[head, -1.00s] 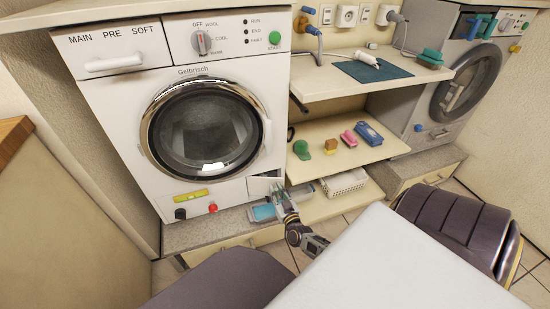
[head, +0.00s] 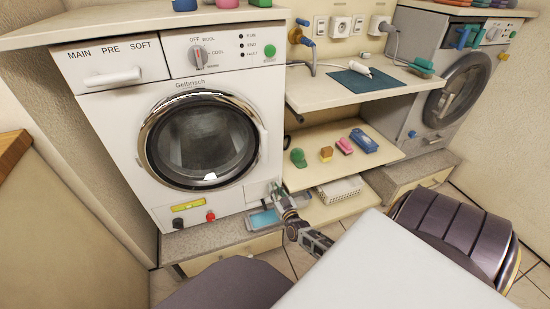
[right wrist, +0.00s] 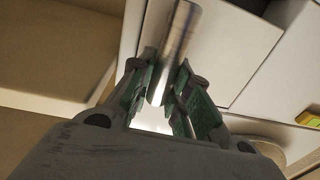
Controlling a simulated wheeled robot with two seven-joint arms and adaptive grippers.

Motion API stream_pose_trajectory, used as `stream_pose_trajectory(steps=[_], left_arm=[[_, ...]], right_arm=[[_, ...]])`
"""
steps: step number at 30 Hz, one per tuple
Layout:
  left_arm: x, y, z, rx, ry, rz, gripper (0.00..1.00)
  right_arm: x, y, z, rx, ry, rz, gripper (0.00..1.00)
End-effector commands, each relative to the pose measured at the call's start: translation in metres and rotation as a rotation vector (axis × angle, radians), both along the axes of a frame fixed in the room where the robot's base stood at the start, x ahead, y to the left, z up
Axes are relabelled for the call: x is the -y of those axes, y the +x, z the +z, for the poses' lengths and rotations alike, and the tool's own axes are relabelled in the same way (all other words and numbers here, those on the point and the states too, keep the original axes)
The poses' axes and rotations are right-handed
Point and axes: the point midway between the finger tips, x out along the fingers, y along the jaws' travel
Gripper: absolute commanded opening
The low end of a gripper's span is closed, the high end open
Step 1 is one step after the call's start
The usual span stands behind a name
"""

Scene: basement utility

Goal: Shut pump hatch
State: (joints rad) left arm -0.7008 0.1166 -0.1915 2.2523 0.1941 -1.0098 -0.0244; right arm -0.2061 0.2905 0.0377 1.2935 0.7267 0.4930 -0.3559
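The white washing machine (head: 115,100) stands at the left in the head view, and its pump hatch (head: 259,190) is low at its right front corner. My right gripper (head: 280,197) is at this corner and partly covers the hatch area, so the hatch's exact angle is hard to tell. In the right wrist view, a white panel (right wrist: 225,45) with dark edge gaps is close beyond the green-padded fingers (right wrist: 166,88). A shiny metal rod (right wrist: 176,35) lines up between them; whether they grip it is unclear. My left gripper is out of view.
A blue tray (head: 262,219) lies on the speckled plinth below the corner. A shelf (head: 335,175) with a green cap, sponges and a blue box stands just right, above a white basket (head: 340,188). The machine's yellow label (head: 187,205) is left of the hatch.

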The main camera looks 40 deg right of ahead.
Motion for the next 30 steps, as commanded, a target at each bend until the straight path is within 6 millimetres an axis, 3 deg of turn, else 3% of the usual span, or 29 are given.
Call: stream_pose_trajectory(steps=[17, 30], left_arm=[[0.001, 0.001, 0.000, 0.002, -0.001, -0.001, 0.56], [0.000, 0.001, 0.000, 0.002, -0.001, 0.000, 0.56]], right_arm=[[-0.002, -0.004, 0.000, 0.000, 0.000, 0.001, 0.28], [-0.012, -0.036, -0.001, -0.002, 0.002, 0.000, 0.28]])
